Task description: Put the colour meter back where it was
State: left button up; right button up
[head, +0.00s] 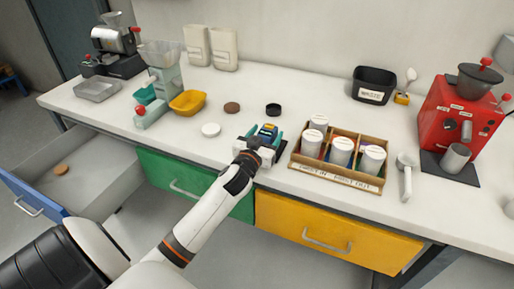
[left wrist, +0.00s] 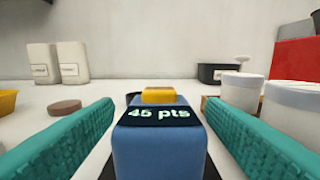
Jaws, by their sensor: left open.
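The colour meter (left wrist: 160,142) is a blue block with a yellow top part and a dark display reading "45 pts". In the left wrist view it stands upright between the two teal fingers of my left gripper (left wrist: 160,140), with a gap on each side. In the head view the meter (head: 267,131) is on the white worktop, left of the wooden tray, and my left gripper (head: 265,137) reaches around it from the front, open. A dark flat patch lies under the meter, partly hidden by the gripper. My right gripper is not in view.
A wooden tray (head: 335,183) with several white-lidded jars stands close to the right. A black lid (head: 273,109), brown disc (head: 232,107) and white disc (head: 211,129) lie behind and left. The blue drawer (head: 33,199) is open; the green (head: 190,183) and yellow (head: 330,235) ones look shut.

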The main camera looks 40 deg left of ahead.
pick_arm(q)
jog(key=v, duration=0.8)
jog(key=shift+s+b, duration=0.3)
jog(key=shift+b, duration=0.05)
